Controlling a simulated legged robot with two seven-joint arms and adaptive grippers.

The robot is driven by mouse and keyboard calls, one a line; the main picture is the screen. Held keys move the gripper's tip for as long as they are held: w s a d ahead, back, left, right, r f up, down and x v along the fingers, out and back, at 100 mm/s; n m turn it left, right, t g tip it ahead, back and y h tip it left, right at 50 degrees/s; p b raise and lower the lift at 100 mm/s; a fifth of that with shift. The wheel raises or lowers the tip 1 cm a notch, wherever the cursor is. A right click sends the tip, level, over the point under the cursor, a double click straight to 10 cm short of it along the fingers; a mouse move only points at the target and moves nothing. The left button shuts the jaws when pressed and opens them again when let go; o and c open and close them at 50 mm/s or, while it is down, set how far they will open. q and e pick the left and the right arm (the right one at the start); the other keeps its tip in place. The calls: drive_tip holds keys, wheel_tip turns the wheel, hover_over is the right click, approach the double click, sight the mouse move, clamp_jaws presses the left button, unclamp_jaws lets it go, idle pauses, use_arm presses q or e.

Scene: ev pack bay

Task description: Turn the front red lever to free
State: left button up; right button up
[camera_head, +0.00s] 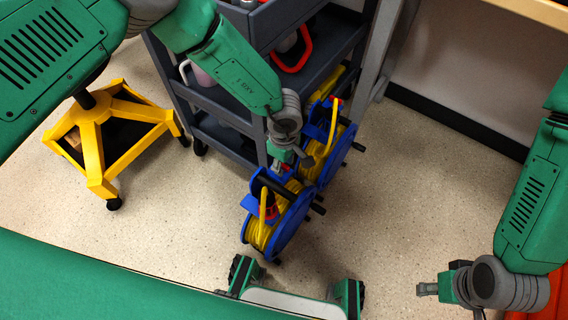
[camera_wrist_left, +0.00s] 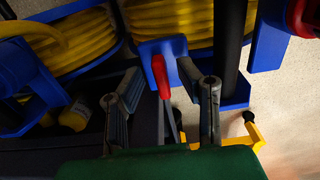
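The front blue reel (camera_head: 273,228) holds yellow cable and stands on the floor. Its red lever (camera_wrist_left: 160,77) sits on a blue block (camera_wrist_left: 172,48) in the left wrist view. My left gripper (camera_head: 284,166) is over this reel, pointing down. In the left wrist view its two fingers (camera_wrist_left: 160,72) are spread, with the red lever seen between them. I see no clear contact, and the depth between fingertips and lever is hard to judge. In the head view the gripper partly covers the lever. My right gripper (camera_head: 428,288) hangs at the lower right, away from the reels; its finger gap is unclear.
A second blue reel (camera_head: 325,145) with yellow cable stands just behind. A dark grey shelf cart (camera_head: 222,105) is close behind and left of the reels. A yellow-framed stand (camera_head: 95,160) is at the left. The floor (camera_head: 400,200) right of the reels is clear.

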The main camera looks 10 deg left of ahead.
use_arm(q)
clamp_jaws()
